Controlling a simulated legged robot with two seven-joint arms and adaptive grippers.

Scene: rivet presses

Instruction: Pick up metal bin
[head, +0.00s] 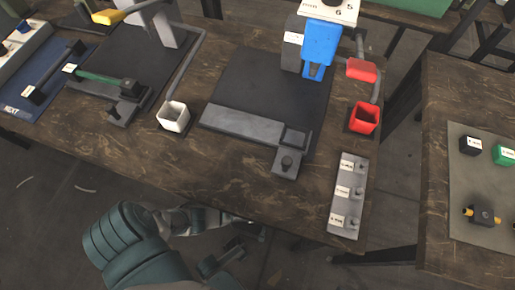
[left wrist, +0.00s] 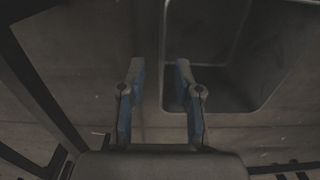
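A small pale metal-looking bin (head: 173,117), open at the top, stands near the front edge of the left table, left of the dark press plate. In the left wrist view my left gripper (left wrist: 160,68) has its two blue-sided fingers apart with nothing between them. Beyond its right finger is a grey hollow with a rounded rim (left wrist: 212,108); I cannot tell whether it is the same bin. In the head view my left arm reaches in low, before the table's front edge, and its gripper is hard to make out. My right gripper is not seen.
A red bin (head: 364,118) stands at the table's right side, beside a blue press head (head: 321,43). A grey strip with labelled pegs (head: 347,196) lies at the front right. A second table (head: 450,235) stands right, across a gap. Wood before the pale bin is clear.

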